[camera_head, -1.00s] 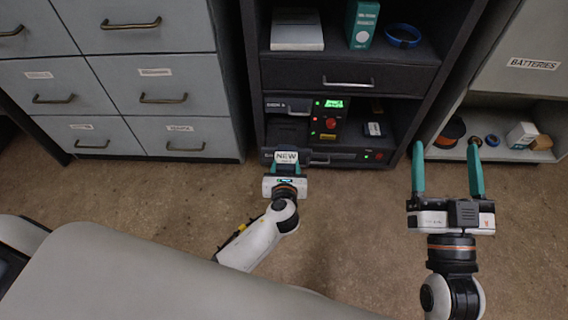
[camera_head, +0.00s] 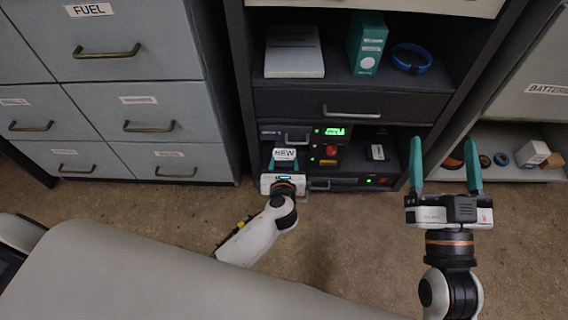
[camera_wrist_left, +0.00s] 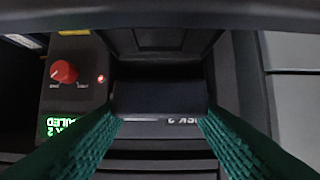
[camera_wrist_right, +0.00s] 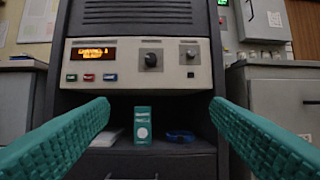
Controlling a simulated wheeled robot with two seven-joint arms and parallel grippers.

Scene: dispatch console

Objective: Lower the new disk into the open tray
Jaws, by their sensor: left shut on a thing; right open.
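The new disk (camera_head: 285,154), with a white NEW label, is gripped by my left gripper (camera_head: 284,167) in front of the disk bay on the rack's left side. In the left wrist view the dark disk (camera_wrist_left: 160,97) sits between both teal fingers, over the open tray (camera_wrist_left: 160,40). The tray's inner walls show beyond the disk, and part of its floor is hidden by it. A gap or contact between disk and tray cannot be told. My right gripper (camera_head: 446,168) is open and empty, apart from the rack.
A control panel with a red knob (camera_head: 331,150) and green display stands right of the bay. A drawer (camera_head: 350,104) is above it. The upper shelf holds a teal box (camera_head: 367,45), a blue ring (camera_head: 411,58) and a white case (camera_head: 294,52). Grey cabinets (camera_head: 130,90) stand left.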

